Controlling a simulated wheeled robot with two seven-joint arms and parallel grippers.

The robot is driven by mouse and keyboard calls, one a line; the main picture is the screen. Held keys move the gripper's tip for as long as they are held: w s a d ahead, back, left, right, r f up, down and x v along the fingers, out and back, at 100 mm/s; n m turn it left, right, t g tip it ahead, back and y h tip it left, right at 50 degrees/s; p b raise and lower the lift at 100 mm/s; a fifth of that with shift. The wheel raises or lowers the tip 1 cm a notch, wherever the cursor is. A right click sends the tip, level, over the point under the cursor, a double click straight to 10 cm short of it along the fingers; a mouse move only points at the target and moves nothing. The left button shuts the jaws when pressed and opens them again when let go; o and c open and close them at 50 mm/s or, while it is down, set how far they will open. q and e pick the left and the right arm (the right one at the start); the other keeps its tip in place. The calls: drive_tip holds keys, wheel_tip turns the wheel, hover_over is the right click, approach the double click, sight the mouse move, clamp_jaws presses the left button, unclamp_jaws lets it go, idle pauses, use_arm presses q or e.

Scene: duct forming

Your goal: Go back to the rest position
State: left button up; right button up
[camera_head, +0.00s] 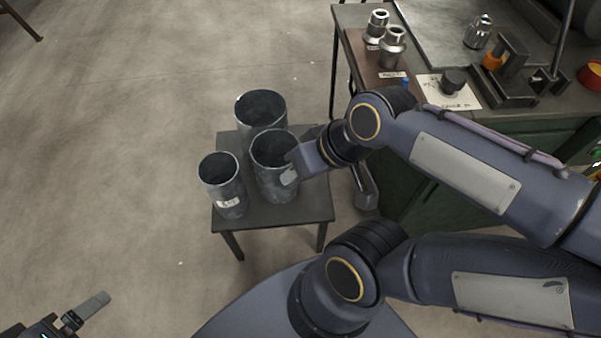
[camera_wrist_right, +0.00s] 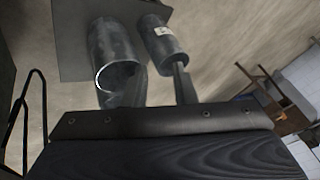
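Three grey metal duct tubes stand upright on a small dark stool (camera_head: 290,213): a back tube (camera_head: 261,124), a middle tube (camera_head: 273,182) and a labelled left tube (camera_head: 226,190). My right gripper (camera_head: 289,176) is at the right side of the middle tube; contact is unclear. The right wrist view shows one finger (camera_wrist_right: 184,84) near the labelled tube (camera_wrist_right: 164,46), with another open tube (camera_wrist_right: 116,62) left of it. The second finger is not clear. My left gripper (camera_head: 82,312) is at the lower left corner, away from the stool, partly cut off.
A green workbench (camera_head: 425,190) stands at the right, with two shiny metal fittings (camera_head: 391,47), a dark knob-like part (camera_head: 454,80) on a paper sheet and a dark metal fixture (camera_head: 507,80). My right arm passes in front of it. The floor (camera_head: 120,140) left of the stool is clear.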

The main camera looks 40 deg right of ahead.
drive_tip(key=shift+s+a+m+t, duration=0.2)
drive_tip(key=shift+s+m+t, duration=0.1)
drive_tip(key=shift+s, duration=0.25)
wheel_tip(320, 180, up, 27)
drive_tip(key=p, duration=2.7)
drive_tip(key=shift+f, duration=0.1)
